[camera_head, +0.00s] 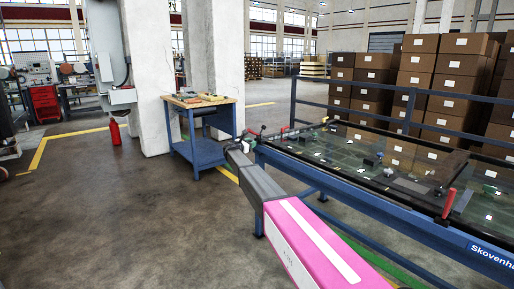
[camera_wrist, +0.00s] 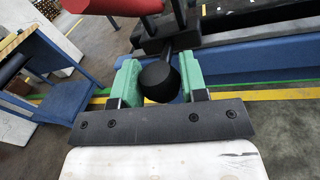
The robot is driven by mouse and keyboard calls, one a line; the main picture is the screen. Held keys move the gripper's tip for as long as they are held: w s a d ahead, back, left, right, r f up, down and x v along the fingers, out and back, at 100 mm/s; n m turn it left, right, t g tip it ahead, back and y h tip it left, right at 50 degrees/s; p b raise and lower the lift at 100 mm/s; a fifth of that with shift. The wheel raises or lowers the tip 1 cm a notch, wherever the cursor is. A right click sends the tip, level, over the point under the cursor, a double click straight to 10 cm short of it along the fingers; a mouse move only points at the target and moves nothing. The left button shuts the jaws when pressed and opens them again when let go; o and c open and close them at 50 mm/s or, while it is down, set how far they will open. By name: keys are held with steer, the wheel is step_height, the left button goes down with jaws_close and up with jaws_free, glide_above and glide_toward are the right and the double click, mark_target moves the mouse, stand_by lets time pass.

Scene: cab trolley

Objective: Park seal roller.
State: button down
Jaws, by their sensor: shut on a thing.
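In the wrist view, the two green-padded fingers of my gripper (camera_wrist: 160,78) stand either side of a round black knob (camera_wrist: 158,84), shut on it. A short dark stem joins the knob to a dark block (camera_wrist: 165,38) with a red cylinder (camera_wrist: 110,5) beside it at the top edge. I cannot tell for sure whether this is the seal roller or a fixed part of the trolley. In the head view my gripper (camera_head: 246,140) is small, at the near left corner of the blue trolley (camera_head: 370,200). What it holds is too small to make out there.
A glass panel (camera_head: 340,157) with several small parts lies on the trolley. A red handle (camera_head: 448,203) stands at its near right edge. A blue workbench (camera_head: 204,150) stands left of the trolley, and cardboard boxes (camera_head: 415,75) are stacked behind.

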steer(key=shift+w+a, duration=0.6)
steer(key=shift+w, duration=0.15)
steer(key=c, duration=0.7)
jaws_free()
steer(key=shift+w, duration=0.1)
steer(key=shift+s+a, duration=0.35)
steer(key=shift+s, duration=0.2)
steer(key=v, duration=0.9)
steer(key=shift+s+a, duration=0.2)
steer(key=shift+a, duration=0.1)
